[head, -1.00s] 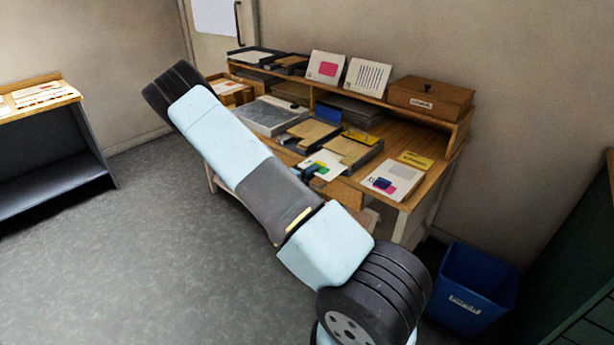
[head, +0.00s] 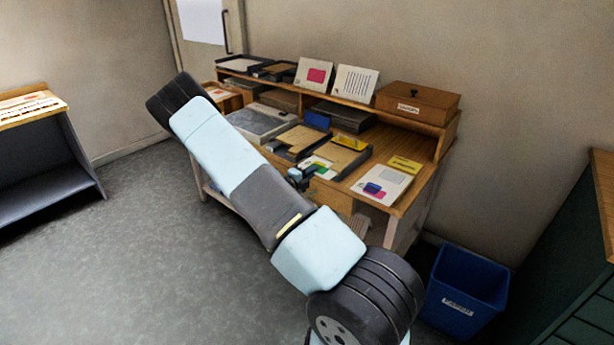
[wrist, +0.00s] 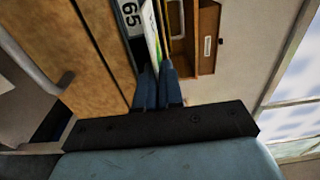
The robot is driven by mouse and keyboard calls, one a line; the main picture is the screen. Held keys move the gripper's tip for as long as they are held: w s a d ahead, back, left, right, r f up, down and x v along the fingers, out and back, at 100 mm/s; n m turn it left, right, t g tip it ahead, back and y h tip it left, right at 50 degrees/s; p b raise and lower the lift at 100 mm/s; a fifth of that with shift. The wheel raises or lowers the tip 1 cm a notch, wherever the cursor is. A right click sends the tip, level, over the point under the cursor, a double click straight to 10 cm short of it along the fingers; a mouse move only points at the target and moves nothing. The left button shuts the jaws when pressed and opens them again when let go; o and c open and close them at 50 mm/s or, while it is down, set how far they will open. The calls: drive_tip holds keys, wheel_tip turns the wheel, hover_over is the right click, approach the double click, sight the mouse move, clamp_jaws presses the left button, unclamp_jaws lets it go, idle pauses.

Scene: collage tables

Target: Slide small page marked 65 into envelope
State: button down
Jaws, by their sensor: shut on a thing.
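The small page (head: 322,166) is white with green, yellow and red patches. In the head view it lies at the front of the desk, against the left side of a tan envelope (head: 345,158) on a dark tray. I cannot tell whether its edge is inside the envelope. My gripper (head: 300,178) is at the page's near edge. In the wrist view my gripper (wrist: 157,68) is shut on the page (wrist: 152,34), seen nearly edge-on. A white label marked 65 (wrist: 130,14) shows just left of it. The envelope's mouth is not clearly visible.
A second tan sheet (head: 302,138) lies on a tray to the left. A white card with coloured patches (head: 384,183) lies at the desk's right. A wooden box (head: 418,102) stands on the shelf. A blue bin (head: 466,290) stands on the floor at right.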

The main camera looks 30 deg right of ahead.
sight(320, 165)
drive_tip(key=shift+w+x, duration=0.2)
drive_tip(key=shift+x, duration=2.85)
drive_tip(key=shift+a, duration=0.1)
drive_tip(key=c, duration=1.2)
unclamp_jaws()
drive_tip(key=shift+a, duration=0.1)
drive_tip(key=shift+s+a+f, duration=0.1)
drive_tip(key=shift+a, duration=0.25)
drive_tip(key=v, duration=1.3)
